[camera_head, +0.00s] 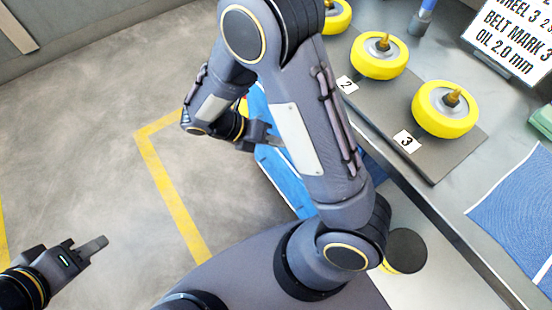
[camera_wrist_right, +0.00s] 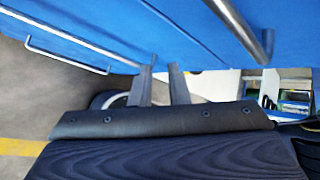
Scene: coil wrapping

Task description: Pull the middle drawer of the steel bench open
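The steel bench (camera_head: 445,205) stands at the right in the head view, with blue drawer fronts (camera_head: 285,178) on its side, partly hidden behind my right arm. The right wrist view shows blue fronts (camera_wrist_right: 150,25) close up with two steel bar handles, a nearer one (camera_wrist_right: 238,28) at upper right and another (camera_wrist_right: 65,57) at left. I cannot tell which drawer is the middle one. My right gripper (camera_head: 268,141) is beside the blue fronts; in its wrist view its fingers (camera_wrist_right: 160,86) are apart with nothing between them, below the handles. My left gripper (camera_head: 92,246) is far from the bench.
Yellow wheels (camera_head: 446,108) stand on a dark numbered board (camera_head: 460,145) on the bench top. The floor (camera_head: 100,120) at left is clear, with yellow lines.

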